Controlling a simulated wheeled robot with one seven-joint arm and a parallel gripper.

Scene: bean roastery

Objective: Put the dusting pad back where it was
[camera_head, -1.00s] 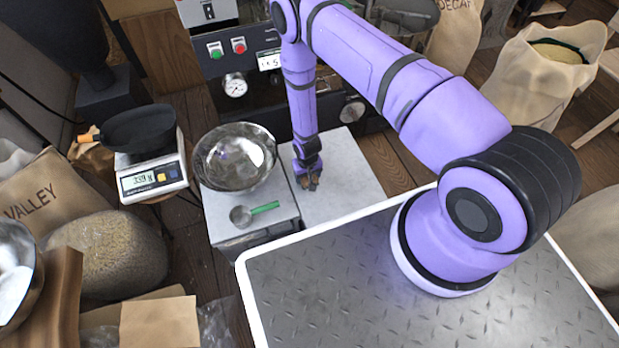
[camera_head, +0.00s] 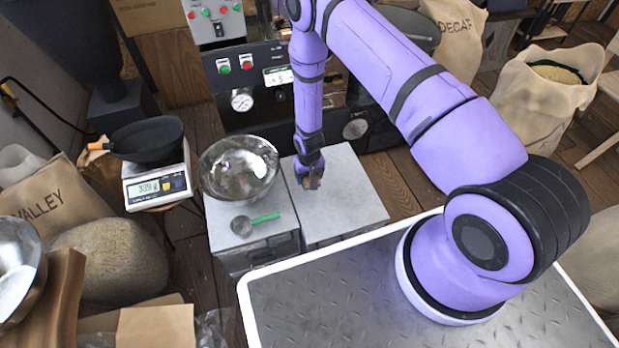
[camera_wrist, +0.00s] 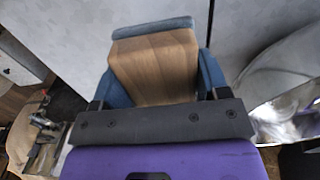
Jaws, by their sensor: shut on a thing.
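The dusting pad is a wooden block with a blue-grey strip at its far end. In the wrist view the dusting pad (camera_wrist: 155,65) sits between the blue fingers of my gripper (camera_wrist: 158,80), which is shut on it. In the head view my gripper (camera_head: 310,180) points down over the bare grey worktop (camera_head: 345,195), right of the steel bowl. Only a small brown bit of the pad shows there. I cannot tell whether the pad touches the worktop.
A steel bowl (camera_head: 238,168) and a green-handled scoop (camera_head: 254,222) stand on the adjoining left worktop. A scale (camera_head: 158,186) bearing a black pan (camera_head: 146,140) is farther left. The roaster panel (camera_head: 262,85) rises behind. The worktop right of my gripper is clear.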

